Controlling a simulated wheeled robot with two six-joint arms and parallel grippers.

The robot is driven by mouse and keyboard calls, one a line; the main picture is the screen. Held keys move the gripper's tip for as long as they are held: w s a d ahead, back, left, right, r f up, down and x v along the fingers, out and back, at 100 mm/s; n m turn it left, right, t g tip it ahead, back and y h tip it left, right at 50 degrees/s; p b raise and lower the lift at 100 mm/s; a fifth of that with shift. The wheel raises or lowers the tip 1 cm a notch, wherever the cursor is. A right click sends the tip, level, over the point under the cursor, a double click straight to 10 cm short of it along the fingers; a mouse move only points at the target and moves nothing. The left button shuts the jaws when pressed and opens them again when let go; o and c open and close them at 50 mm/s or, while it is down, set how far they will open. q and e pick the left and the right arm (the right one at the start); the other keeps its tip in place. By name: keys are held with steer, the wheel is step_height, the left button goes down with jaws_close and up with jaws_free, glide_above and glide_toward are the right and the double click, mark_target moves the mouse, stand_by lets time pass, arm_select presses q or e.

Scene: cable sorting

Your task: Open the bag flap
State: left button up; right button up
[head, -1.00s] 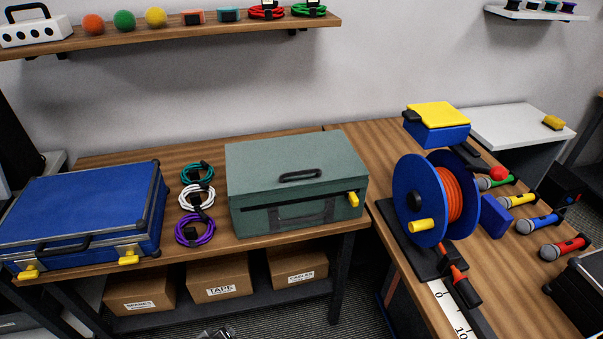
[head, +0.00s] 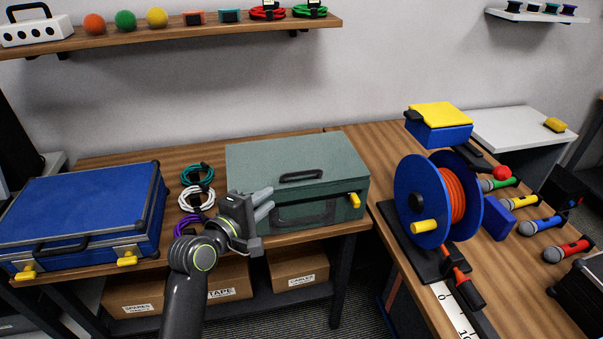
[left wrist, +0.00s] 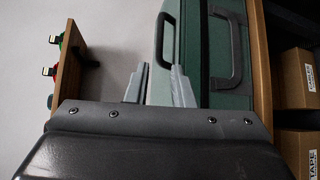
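The bag is a grey-green box-shaped case (head: 290,165) on the table in the head view, its flap lying closed on top with a dark handle (head: 301,175). A yellow tab (head: 353,201) sits at its front right. My left gripper (head: 268,204) is at the bag's front left, hiding that corner. Its two fingers are apart with nothing visible between them. In the left wrist view the fingertips (left wrist: 159,68) show before the bag's green front (left wrist: 226,40), seen sideways; I cannot tell whether they touch it. My right gripper is not in view.
A blue case (head: 80,210) stands left of the bag, with coiled teal (head: 197,174), white and purple cables between them. A blue cable reel (head: 420,190) stands on the right table. Boxes sit on the lower shelf, and a wall shelf (head: 190,30) is above.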

mark_target(299, 175)
arm_select(q)
steer(key=x, duration=1.5)
steer(key=shift+w+p, duration=0.15)
steer(key=shift+p, duration=0.2)
jaws_close()
